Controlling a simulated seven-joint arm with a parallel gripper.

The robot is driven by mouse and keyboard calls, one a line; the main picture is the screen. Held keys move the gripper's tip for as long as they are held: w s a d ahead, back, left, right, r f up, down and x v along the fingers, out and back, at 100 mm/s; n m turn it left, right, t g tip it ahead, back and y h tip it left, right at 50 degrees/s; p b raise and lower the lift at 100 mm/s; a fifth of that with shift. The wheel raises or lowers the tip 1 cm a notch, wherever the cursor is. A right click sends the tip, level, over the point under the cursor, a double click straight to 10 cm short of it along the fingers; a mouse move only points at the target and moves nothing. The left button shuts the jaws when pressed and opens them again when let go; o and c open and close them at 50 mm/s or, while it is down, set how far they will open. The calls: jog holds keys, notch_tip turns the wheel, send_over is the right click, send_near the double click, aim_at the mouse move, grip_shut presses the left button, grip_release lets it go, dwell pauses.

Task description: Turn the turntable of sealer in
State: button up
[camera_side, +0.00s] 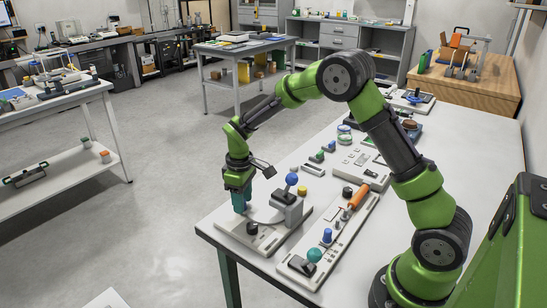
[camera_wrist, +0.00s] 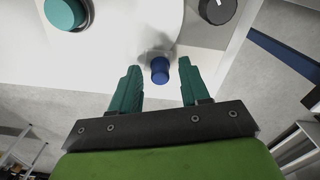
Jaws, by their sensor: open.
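The sealer (camera_side: 275,232) is a pale base with a grey block near the table's front left corner. A lever with a blue ball (camera_side: 292,180) rises from the block. In the wrist view, a white round turntable (camera_wrist: 148,22) lies on it, with a small blue peg (camera_wrist: 160,72) at its edge. My gripper (camera_side: 241,205) is over the sealer's left end, pointing down. In the wrist view, its two teal fingers (camera_wrist: 158,88) are open, one on each side of the peg, with gaps. Its fingertips hide much of the turntable in the side view.
A dark knob (camera_side: 252,228) stands on the base close to my gripper; it shows in the wrist view (camera_wrist: 218,10). A panel (camera_side: 340,235) with an orange handle, a blue knob and a teal ball lies to the right. More devices stand farther back. The table edge is close on the left.

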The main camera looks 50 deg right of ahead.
jog(key=shift+f, duration=0.15)
grip_shut()
